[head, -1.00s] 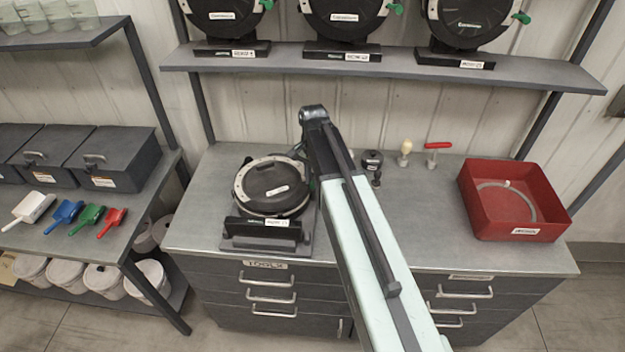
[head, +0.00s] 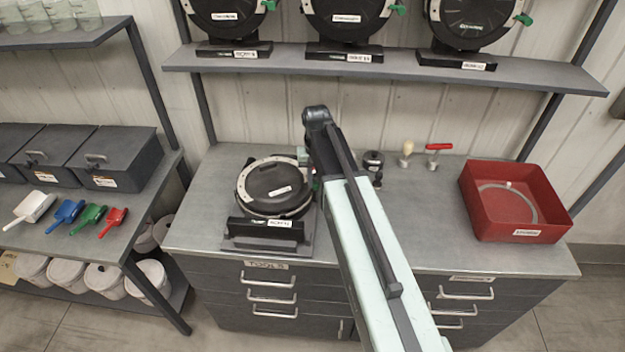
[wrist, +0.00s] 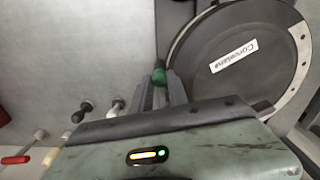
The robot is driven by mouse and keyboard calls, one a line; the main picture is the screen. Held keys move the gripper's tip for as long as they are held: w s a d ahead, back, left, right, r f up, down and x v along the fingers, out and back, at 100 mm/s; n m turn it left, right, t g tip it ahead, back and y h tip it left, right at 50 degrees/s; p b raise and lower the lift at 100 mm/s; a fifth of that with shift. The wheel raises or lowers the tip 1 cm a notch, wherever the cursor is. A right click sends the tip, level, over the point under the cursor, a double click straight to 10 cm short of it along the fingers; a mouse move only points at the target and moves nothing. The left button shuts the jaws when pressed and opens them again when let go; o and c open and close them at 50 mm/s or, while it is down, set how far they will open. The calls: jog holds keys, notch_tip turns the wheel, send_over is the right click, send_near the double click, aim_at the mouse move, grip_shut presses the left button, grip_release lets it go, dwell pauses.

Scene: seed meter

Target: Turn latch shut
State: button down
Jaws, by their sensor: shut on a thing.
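The seed meter (head: 275,187) is a round black disc with a pale rim, lying face up in its stand on the bench. In the wrist view the meter's disc (wrist: 225,55) fills the upper right, with a white label. Its green latch knob (wrist: 158,74) stands at the disc's left edge. My gripper (wrist: 161,84) is at the latch, its fingers closed around the knob with the green top showing at the tips. In the head view my arm hides the latch and most of the gripper. I cannot tell the latch's exact angle.
A red tray (head: 515,226) holding a pale ring sits at the bench's right. A red-handled tool (head: 434,154), a cream-knobbed tool (head: 406,152) and a small black part (head: 373,162) stand behind my arm. More meters stand on the shelf (head: 400,72) above. The bench between arm and tray is clear.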

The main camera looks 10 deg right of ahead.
aim_at(316, 183)
jog(key=n, duration=0.5)
jog(key=shift+n, duration=2.6)
jog(key=c, duration=1.3)
grip_release()
jog(key=shift+o, duration=0.2)
notch_tip(316, 183, up, 8)
jog(key=p, duration=0.8)
